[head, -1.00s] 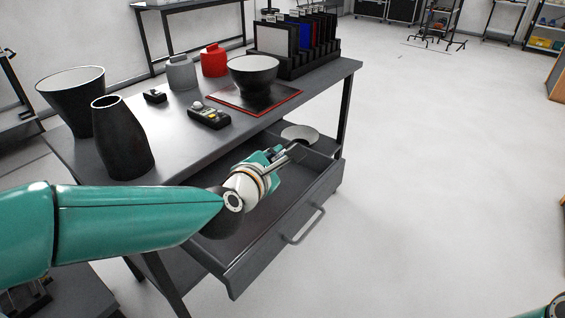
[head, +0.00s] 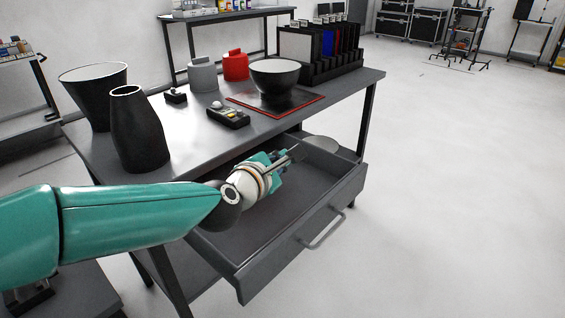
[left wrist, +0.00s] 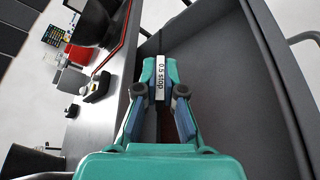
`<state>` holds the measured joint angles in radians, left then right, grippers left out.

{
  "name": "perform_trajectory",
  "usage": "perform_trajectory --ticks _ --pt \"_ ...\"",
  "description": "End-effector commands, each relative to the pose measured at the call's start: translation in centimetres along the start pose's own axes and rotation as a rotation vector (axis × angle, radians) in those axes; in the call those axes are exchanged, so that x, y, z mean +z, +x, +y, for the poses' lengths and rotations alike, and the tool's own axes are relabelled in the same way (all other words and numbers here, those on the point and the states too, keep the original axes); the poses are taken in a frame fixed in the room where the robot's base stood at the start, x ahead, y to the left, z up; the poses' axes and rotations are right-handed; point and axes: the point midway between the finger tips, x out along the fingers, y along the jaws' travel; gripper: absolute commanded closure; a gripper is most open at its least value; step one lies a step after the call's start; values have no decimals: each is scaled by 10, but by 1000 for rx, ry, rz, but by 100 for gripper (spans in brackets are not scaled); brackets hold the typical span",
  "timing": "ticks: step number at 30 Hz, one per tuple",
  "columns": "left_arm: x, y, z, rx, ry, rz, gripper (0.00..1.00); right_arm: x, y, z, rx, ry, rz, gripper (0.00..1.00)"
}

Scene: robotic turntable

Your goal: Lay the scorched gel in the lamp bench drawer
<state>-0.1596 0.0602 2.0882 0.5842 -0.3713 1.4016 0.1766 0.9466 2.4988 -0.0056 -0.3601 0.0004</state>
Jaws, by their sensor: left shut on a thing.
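The lamp bench drawer (head: 300,205) is pulled open under the bench top, and its inside also shows in the left wrist view (left wrist: 225,70). My left gripper (head: 290,158) is over the drawer's opening, close to the bench's front edge. In the left wrist view its fingers (left wrist: 160,92) are shut on a thin piece with a white tab reading "0.5 stop" (left wrist: 161,72), which I take as the gel. Most of the gel is hidden by the fingers, and no scorching can be made out. My right gripper is not in view.
The drawer handle (head: 325,230) juts out in front. Open floor lies right.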

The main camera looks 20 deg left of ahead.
Motion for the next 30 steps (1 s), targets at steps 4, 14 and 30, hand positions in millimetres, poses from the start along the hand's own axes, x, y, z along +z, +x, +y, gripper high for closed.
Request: perform_trajectory --ticks 4,14,30 --pt "0 0 1 1 0 0 100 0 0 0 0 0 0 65" --pt "-1 1 -2 1 0 0 100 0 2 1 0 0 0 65" --pt "-3 1 -3 0 0 0 63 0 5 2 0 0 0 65"
